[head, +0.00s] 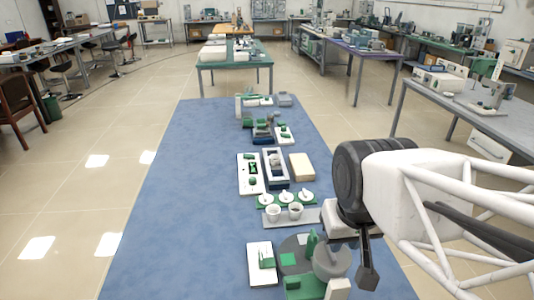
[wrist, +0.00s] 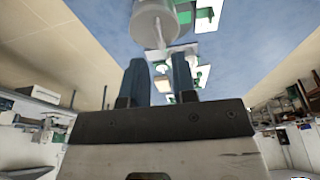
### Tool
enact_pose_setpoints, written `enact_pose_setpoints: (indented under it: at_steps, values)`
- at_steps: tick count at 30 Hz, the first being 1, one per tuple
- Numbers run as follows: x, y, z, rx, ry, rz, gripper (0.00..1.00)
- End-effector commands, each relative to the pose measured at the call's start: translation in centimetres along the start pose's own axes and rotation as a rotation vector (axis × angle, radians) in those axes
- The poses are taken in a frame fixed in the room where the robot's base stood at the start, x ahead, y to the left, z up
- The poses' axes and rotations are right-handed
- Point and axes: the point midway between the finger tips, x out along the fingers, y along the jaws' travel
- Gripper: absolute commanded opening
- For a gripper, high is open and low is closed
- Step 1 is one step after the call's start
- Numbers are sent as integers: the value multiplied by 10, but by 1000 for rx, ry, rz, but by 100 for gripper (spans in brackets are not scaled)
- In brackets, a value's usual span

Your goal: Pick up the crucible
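Two small white cups that look like crucibles stand side by side on a grey plate (head: 308,218) on the blue table, the left cup (head: 273,214) and the right cup (head: 295,211). Which one is meant, I cannot tell. My gripper (head: 368,272) is to the right of and nearer than the cups, apart from them, in the head view. In the wrist view my gripper (wrist: 156,72) shows two fingers apart with nothing held between them. Small pale shapes beyond the fingertips there are too small to identify.
Three white lids (head: 285,197) sit on a green rack behind the cups. A grey round device (head: 332,260) stands close left of my gripper; a grey cylinder (wrist: 160,25) looms beyond the fingers. The table's left side (head: 180,220) is clear.

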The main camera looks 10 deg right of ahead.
Motion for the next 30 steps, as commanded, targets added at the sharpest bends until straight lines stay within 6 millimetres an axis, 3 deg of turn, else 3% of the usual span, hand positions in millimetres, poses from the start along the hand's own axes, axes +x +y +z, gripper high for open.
enact_pose_setpoints:
  at_steps: [1,10,22,30]
  values:
    - [0,0,0,0,0,0,34]
    - [0,0,0,0,0,0,80]
    - [-1,0,-4,6,-1,0,81]
    - [-5,-1,-39,63,-15,0,81]
